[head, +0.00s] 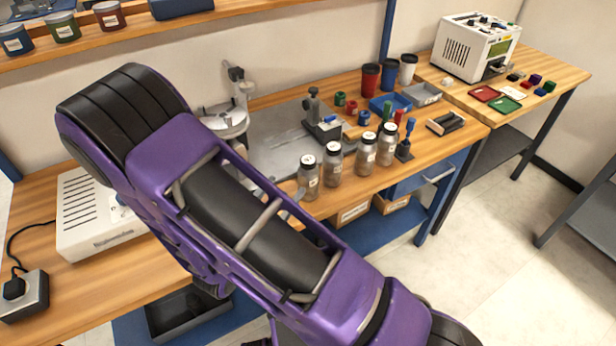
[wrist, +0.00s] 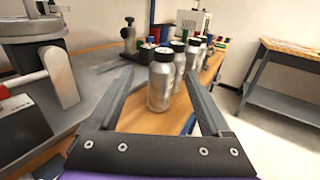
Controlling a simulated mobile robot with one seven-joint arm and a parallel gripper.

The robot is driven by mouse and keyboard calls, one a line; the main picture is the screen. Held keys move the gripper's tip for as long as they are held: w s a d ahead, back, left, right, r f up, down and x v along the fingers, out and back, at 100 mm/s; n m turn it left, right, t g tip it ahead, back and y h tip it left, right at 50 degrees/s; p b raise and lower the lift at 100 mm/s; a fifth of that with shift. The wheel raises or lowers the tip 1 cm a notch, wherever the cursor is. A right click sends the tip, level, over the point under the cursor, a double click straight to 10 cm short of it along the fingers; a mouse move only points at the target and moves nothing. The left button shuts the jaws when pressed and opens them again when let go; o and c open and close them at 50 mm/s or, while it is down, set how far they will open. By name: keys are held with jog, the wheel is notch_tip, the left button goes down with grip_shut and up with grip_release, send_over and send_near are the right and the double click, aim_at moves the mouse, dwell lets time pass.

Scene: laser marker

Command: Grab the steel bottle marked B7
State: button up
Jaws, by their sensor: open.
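Several steel bottles with black caps stand upright in a row along the bench's front part: the nearest one (head: 309,178), a second (head: 332,165), a third (head: 366,155) and one farther back (head: 387,145). Each has a small pale label, too small to read, so I cannot tell which is B7. In the wrist view, my gripper (wrist: 160,74) is open and empty. The nearest bottle (wrist: 160,84) appears between its two fingers, touching neither visibly; whether it is within the fingertips or just beyond is unclear. In the head view my arm hides most of the gripper.
A grey metal stand (wrist: 60,75) is left of my gripper. Behind the bottles are a small clamp fixture (head: 322,125), colored cups (head: 370,80) and a blue tray (head: 390,104). A blue-topped tool (head: 405,148) stands close to the far bottle. The bench's front edge is near the row.

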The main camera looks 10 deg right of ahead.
aim_at(304, 167)
jog(key=x, duration=0.6)
jog(key=shift+w+d, duration=0.1)
jog(key=shift+d, duration=0.05)
jog(key=x, duration=0.4)
jog(key=shift+d, duration=0.4)
jog(key=shift+w+d+p, duration=0.25)
jog(key=shift+d+p, duration=0.05)
grip_shut()
